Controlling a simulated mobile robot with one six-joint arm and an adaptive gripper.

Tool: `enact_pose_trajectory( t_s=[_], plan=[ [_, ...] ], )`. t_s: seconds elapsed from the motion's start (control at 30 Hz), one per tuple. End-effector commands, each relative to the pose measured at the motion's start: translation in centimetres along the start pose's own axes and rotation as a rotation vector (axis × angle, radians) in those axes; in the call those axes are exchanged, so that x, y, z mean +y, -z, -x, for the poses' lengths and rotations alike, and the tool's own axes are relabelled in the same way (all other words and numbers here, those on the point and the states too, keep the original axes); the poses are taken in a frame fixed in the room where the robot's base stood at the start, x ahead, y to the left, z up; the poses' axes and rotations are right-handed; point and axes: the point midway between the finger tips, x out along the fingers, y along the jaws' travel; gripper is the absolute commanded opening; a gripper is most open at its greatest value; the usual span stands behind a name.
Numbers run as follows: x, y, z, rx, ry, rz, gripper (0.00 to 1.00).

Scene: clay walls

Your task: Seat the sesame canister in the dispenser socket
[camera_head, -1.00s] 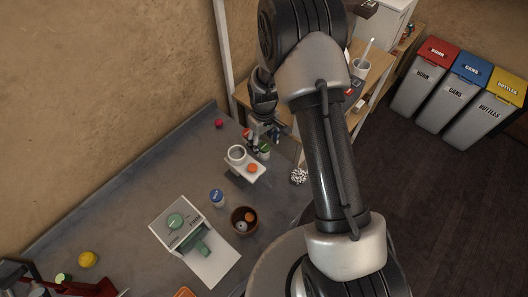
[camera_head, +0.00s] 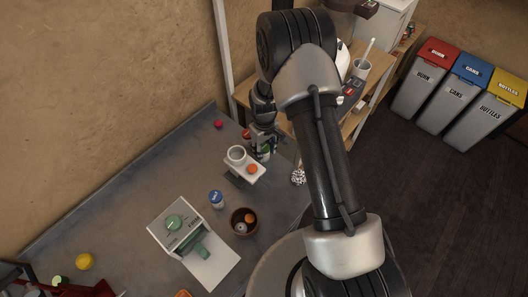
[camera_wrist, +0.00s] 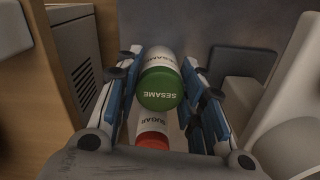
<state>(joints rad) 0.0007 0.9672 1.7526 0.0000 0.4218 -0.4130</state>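The sesame canister (camera_wrist: 160,88), white with a green lid, stands between the fingers of my gripper (camera_wrist: 165,82) in the wrist view. The fingers reach down both sides of it with narrow gaps, and no firm contact shows. In the head view my gripper (camera_head: 263,140) is at the far end of the counter and mostly hides the canister. The sugar canister (camera_wrist: 152,140), with a red lid, is close beside the sesame canister. A white stand (camera_head: 233,167) with a round grey-rimmed socket (camera_head: 237,154) and an orange disc is just left of my gripper in the head view.
A blue-lidded jar (camera_head: 216,199), a brown bowl (camera_head: 243,223) and a white-and-green machine (camera_head: 180,225) stand nearer on the counter (camera_head: 125,195). A wooden shelf (camera_head: 377,67) is beyond the gripper. The counter's left middle is clear.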

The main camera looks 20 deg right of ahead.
Motion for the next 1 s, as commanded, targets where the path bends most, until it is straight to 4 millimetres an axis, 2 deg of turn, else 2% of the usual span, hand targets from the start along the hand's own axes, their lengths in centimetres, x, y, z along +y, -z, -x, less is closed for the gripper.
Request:
enact_pose_trajectory(
  t_s=[0.37,0.67,0.83,1.0],
  plan=[
    [0.0,0.0,0.0,0.0,0.0,0.0,0.09],
    [0.0,0.1,0.3,0.001,-0.001,0.0,0.08],
    [0.1,0.1,1.8,0.003,-0.001,0.0,0.08],
    [0.1,0.1,5.2,0.004,-0.002,0.0,0.08]
  ],
)
